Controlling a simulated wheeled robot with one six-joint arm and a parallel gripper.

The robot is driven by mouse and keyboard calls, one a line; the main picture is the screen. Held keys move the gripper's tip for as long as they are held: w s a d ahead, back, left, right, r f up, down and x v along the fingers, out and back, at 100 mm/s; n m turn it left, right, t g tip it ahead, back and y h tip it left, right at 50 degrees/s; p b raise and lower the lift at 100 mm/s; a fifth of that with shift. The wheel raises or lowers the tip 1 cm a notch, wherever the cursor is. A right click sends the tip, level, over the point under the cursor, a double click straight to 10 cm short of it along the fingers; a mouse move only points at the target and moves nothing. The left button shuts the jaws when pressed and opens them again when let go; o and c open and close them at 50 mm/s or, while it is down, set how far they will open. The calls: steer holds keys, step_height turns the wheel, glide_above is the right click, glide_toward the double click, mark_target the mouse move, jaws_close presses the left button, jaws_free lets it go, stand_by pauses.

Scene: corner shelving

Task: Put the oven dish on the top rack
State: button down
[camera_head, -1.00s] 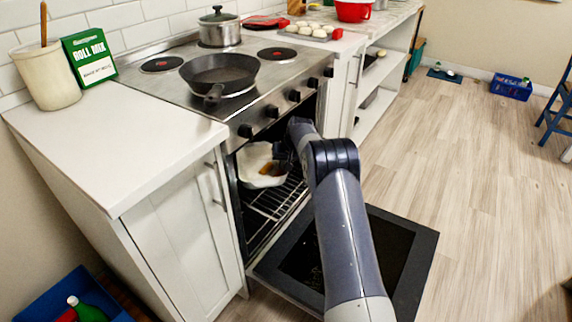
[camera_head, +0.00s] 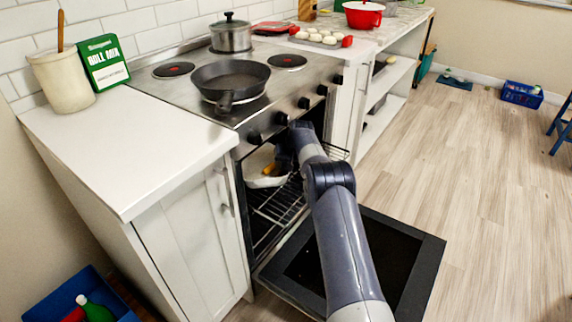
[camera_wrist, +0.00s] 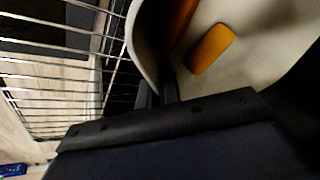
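The oven dish (camera_head: 258,163) is white, with orange-brown food in it. It is inside the open oven (camera_head: 245,215), at the upper part of the opening, partly hidden by my arm. In the wrist view the dish (camera_wrist: 250,70) fills the upper right, with orange pieces inside. My gripper's fingers (camera_wrist: 160,88) are at the dish's rim and appear closed on its wall; the contact is dark. A wire rack (camera_head: 278,205) shows below the dish. Another piece of wire rack (camera_head: 335,151) shows right of my arm. Whether the dish rests on a rack is hidden.
The oven door (camera_head: 400,235) hangs open and low under my arm. The stove above holds a frying pan (camera_head: 232,80) and a pot (camera_head: 230,36). A white cabinet (camera_head: 190,240) stands left of the oven.

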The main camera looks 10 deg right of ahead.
steer(key=c, duration=2)
jaws_free()
steer(key=shift+f, duration=0.15)
steer(key=o, duration=0.4)
steer(key=shift+r, duration=0.4)
steer(key=p+v, duration=0.1)
steer(key=v, duration=0.4)
steer(key=shift+s+d+r, duration=0.1)
steer(key=shift+s+d+f, duration=0.1)
steer(key=shift+s+d, duration=0.65)
steer(key=shift+s, duration=1.05)
steer(key=shift+s+d+f, duration=0.1)
steer(key=shift+s+d, duration=0.65)
steer(key=shift+s, duration=1.05)
steer(key=shift+s+d+f, duration=0.1)
steer(key=shift+s+d, duration=0.7)
steer(key=shift+s, duration=1.05)
